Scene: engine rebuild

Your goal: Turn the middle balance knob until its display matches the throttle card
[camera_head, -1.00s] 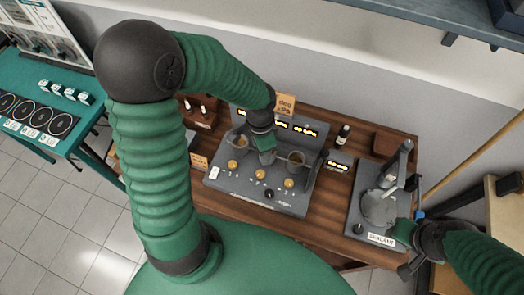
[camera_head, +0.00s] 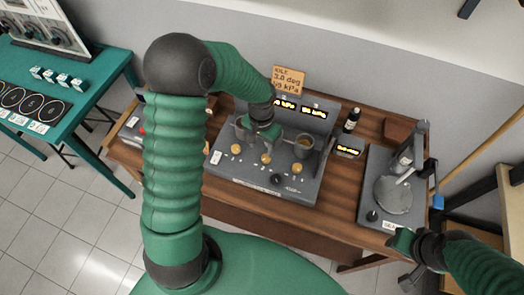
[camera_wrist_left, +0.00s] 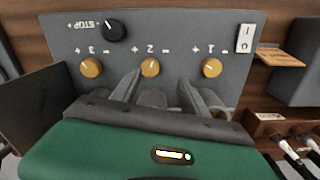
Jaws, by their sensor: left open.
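The grey balance console (camera_head: 228,176) stands on the wooden bench with a row of yellow knobs. The middle knob (camera_head: 266,158), numbered 2, also shows in the left wrist view (camera_wrist_left: 150,67), with a white pointer mark. Two lit displays show on the back panel; the middle display (camera_head: 285,104) is partly covered by my arm and its digits are too small to read surely. The orange throttle card (camera_head: 288,78) stands above it, reading idle, about 3.0 deg and a kPa figure. My left gripper (camera_wrist_left: 160,84) is open, its fingers pointing toward the middle knob, apparently not touching it. My right gripper (camera_head: 404,252) is near the right device.
Metal cups (camera_head: 305,145) stand behind the knobs, close to my left gripper.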

